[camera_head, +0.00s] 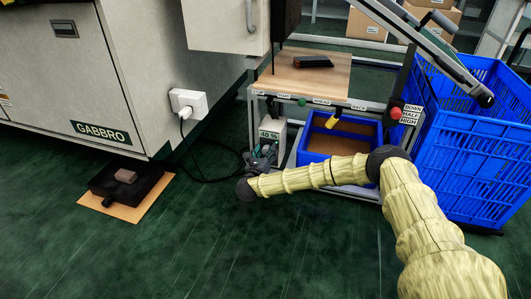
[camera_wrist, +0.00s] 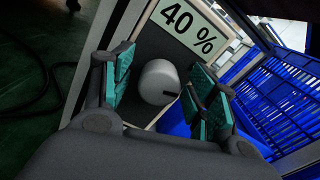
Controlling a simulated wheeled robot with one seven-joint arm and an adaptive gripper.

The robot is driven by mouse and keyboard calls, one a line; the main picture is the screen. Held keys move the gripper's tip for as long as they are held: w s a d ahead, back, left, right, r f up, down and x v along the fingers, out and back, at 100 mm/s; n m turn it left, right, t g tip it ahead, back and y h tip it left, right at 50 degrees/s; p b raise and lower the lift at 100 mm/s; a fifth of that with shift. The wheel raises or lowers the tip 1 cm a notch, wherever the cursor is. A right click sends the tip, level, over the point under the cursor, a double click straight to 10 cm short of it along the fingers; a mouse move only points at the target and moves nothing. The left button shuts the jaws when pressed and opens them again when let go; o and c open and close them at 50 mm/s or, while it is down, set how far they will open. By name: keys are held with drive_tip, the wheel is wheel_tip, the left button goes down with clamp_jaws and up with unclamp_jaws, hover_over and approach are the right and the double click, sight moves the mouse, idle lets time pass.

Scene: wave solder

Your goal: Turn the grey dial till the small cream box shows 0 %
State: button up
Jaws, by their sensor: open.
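The small cream box (camera_head: 275,128) stands on the floor beside the bench leg, and its label reads 40 %. The label (camera_wrist: 180,22) shows large at the top of the wrist view. The grey dial (camera_wrist: 158,82) is a round knob with a dark pointer mark, on the dark face below the label. My gripper (camera_wrist: 155,88) is open, with teal-padded fingers on either side of the dial and a visible gap to it. In the head view my gripper (camera_head: 262,158) is in front of the box and hides the dial.
A blue bin (camera_head: 305,145) stands under the bench, right of the box. A large blue crate (camera_head: 465,150) is farther right.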

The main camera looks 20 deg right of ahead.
drive_tip(key=c, duration=1)
drive_tip(key=shift+c, duration=0.2)
drive_tip(key=shift+r+n+p, duration=0.1)
drive_tip(key=shift+n+p, duration=0.2)
drive_tip(key=shift+p, duration=0.05)
drive_tip(key=shift+a+r+n+p, duration=0.1)
drive_tip(key=shift+r+n+p, duration=0.05)
drive_tip(key=shift+n+p, duration=0.85)
drive_tip(key=n+p, duration=0.4)
drive_tip(key=shift+a, duration=0.1)
drive_tip(key=n+p, duration=0.2)
drive_tip(key=n, duration=0.1)
drive_tip(key=shift+n+p, duration=0.3)
drive_tip(key=shift+n, duration=0.1)
drive_tip(key=shift+f+n+p, duration=0.2)
drive_tip(key=shift+n+p, duration=0.3)
drive_tip(key=shift+n, duration=0.45)
drive_tip(key=shift+f+n+p, duration=0.2)
drive_tip(key=shift+n+p, duration=0.3)
drive_tip(key=shift+n, duration=0.45)
drive_tip(key=shift+o, duration=0.2)
drive_tip(key=shift+f, duration=0.1)
drive_tip(key=shift+c, duration=0.2)
